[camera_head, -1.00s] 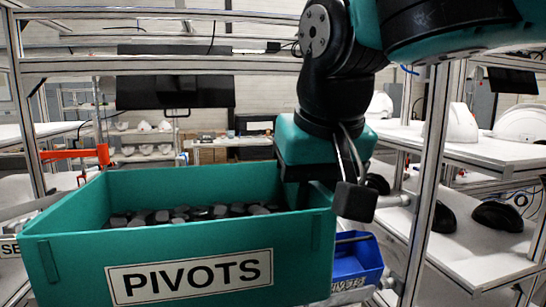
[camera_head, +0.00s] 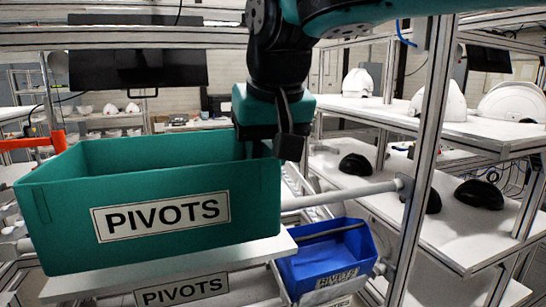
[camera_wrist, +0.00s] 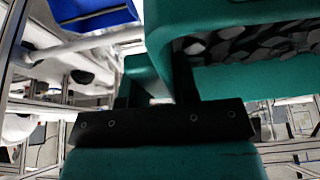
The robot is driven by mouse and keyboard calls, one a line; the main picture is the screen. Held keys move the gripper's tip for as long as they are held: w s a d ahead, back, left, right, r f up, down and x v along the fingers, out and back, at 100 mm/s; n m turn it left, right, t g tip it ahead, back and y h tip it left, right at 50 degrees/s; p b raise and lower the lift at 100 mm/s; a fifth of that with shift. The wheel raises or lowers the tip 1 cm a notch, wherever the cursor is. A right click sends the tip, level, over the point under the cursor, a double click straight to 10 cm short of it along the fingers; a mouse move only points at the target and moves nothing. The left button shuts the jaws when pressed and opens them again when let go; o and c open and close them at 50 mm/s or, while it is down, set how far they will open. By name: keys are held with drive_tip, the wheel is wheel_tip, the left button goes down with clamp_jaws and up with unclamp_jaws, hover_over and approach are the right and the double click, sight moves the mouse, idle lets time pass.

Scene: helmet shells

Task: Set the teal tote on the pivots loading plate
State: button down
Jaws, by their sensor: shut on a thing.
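The teal tote (camera_head: 60,225) with a PIVOTS label is at the left of the head view, over the white loading plate (camera_head: 272,248), whose front also bears a PIVOTS label. The tote looks about level; I cannot tell whether its bottom touches the plate or hovers just above. My gripper (camera_head: 268,150) is shut on the tote's right wall near the top. In the wrist view, the tote (camera_wrist: 250,80) shows dark pieces inside, and my gripper (camera_wrist: 155,92) has its fingers on either side of the wall. Most of the plate is hidden under the tote.
A blue bin (camera_head: 328,262) stands close to the right of the plate. A metal upright (camera_head: 425,160) and a horizontal rail (camera_head: 340,195) lie to the right. Shelves there hold white helmet shells (camera_head: 440,100) and black shells (camera_head: 480,195). An orange part (camera_head: 35,142) is behind the tote's left.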

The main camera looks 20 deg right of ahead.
drive_tip(key=shift+w+d+f+b, duration=0.1)
drive_tip(key=shift+w+f+b, duration=0.85)
drive_tip(key=shift+w+f, duration=0.55)
drive_tip(key=shift+w+f+b, duration=0.9)
drive_tip(key=shift+w+f, duration=0.3)
drive_tip(key=shift+w, duration=0.55)
drive_tip(key=shift+f+b, duration=0.35)
drive_tip(key=shift+f, duration=0.1)
drive_tip(key=c, duration=0.8)
unclamp_jaws()
